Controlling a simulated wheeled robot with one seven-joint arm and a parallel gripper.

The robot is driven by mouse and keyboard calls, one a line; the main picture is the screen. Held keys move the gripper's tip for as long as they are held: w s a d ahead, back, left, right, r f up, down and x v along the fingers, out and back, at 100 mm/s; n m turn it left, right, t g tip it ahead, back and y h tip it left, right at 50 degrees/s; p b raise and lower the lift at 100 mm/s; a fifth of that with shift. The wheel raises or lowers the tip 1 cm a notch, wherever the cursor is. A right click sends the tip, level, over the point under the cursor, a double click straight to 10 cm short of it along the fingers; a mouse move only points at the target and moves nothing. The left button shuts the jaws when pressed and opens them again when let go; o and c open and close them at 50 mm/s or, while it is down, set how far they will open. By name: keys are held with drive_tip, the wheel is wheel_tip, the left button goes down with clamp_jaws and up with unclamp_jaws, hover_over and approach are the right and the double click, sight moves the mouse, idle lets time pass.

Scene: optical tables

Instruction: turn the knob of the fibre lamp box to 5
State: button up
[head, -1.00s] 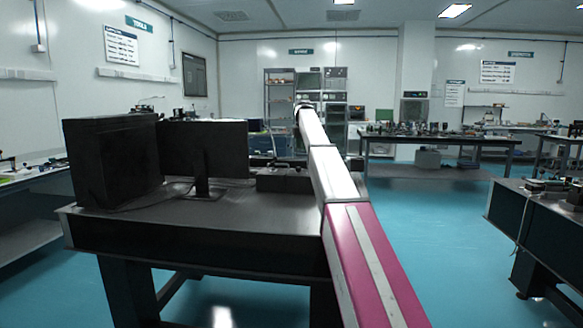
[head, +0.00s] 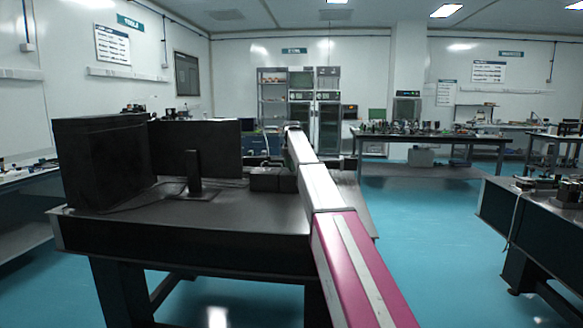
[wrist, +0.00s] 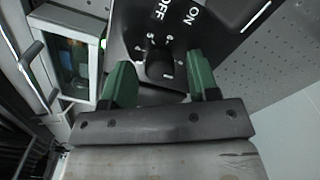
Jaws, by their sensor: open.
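In the wrist view, the black face of the fibre lamp box (wrist: 205,38) shows white OFF and ON lettering and a small scale. Its dark knob (wrist: 160,66) sits below the lettering, with small white numerals around it; one at its upper left looks like a 5. The knob's setting is too dark to read surely. My gripper (wrist: 160,78) is open, with one green finger on each side of the knob in the picture. Whether either finger touches it I cannot tell. In the head view my arm hides the gripper.
In the head view, a dark table (head: 230,215) bears a black computer case (head: 100,165), a monitor (head: 197,150) and small dark boxes (head: 270,179) beside my arm. Another table (head: 530,208) stands at the right. Blue floor (head: 430,235) is clear between them.

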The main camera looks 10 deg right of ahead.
drive_tip(key=shift+f, duration=0.15)
drive_tip(key=c, duration=0.9)
drive_tip(key=shift+c, duration=0.2)
